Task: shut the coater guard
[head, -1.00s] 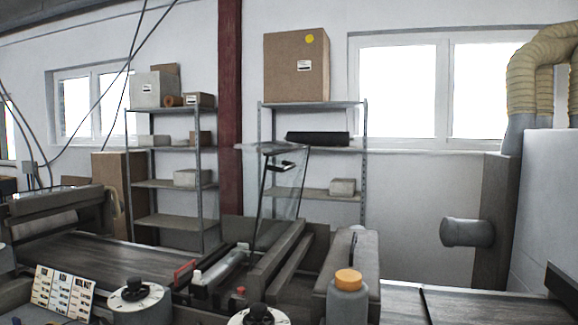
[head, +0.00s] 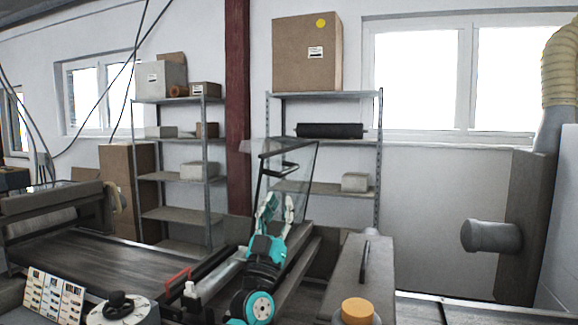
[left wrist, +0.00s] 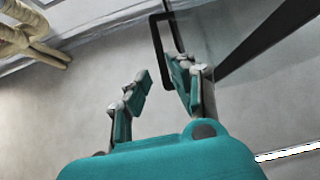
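The coater guard (head: 298,172) is a clear panel with a dark frame, standing raised and tilted over the coater in the head view. Its dark handle (head: 279,172) is a loop near the top. My left gripper (head: 274,201) is in front of the guard, just below the handle in the picture. In the left wrist view the two fingers of my left gripper (left wrist: 158,76) are apart with nothing between them. The dark handle loop (left wrist: 155,45) shows just beyond the fingertips, and I see no contact. My right gripper is not in view.
The conveyor (head: 95,262) runs at the left. A machine housing (head: 368,262) stands right of the guard, with an orange-capped container (head: 358,311) in front. Knob (head: 118,306) and sample cards (head: 55,294) are at front left. Shelves (head: 320,95) stand behind.

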